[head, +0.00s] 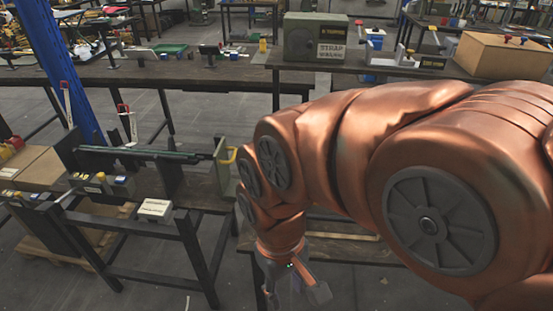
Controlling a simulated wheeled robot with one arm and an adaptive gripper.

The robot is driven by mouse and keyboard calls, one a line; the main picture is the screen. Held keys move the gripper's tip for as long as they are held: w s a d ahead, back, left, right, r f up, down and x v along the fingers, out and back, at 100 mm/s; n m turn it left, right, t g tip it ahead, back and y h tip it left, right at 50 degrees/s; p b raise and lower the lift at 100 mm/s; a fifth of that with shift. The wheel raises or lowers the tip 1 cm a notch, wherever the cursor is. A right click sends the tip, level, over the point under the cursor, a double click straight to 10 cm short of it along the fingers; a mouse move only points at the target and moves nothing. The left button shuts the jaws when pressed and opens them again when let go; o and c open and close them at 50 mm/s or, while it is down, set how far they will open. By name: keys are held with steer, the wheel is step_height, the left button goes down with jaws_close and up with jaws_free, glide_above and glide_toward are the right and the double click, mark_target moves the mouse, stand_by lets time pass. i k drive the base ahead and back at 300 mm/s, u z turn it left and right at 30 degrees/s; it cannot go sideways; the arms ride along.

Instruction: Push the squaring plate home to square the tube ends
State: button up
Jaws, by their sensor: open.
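An upright grey-green plate (222,172) with a yellow handle (231,155) stands at the right end of the left bench; it looks like the squaring plate. Long dark tubes (145,154) lie level on the bench to its left, their right ends close to the plate. I cannot tell whether they touch it. My gripper (292,290) points down at the bottom of the view, to the right of and lower in the picture than the plate. It is open and apart from the plate, with nothing seen between its fingers. Its lowest part is near the frame edge.
Upright levers with red tops (124,115) stand behind the tubes. A small white labelled box (155,208) and a cardboard box (30,165) sit on the left bench. A blue post (65,70) rises behind it. My copper-coloured arm covers much of the right side.

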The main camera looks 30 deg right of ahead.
mark_target(227, 185)
steer(key=z, duration=0.35)
steer(key=i, duration=0.5)
steer(key=u, duration=1.55)
steer(key=k, duration=0.6)
steer(key=z, duration=0.55)
steer(key=i, duration=0.5)
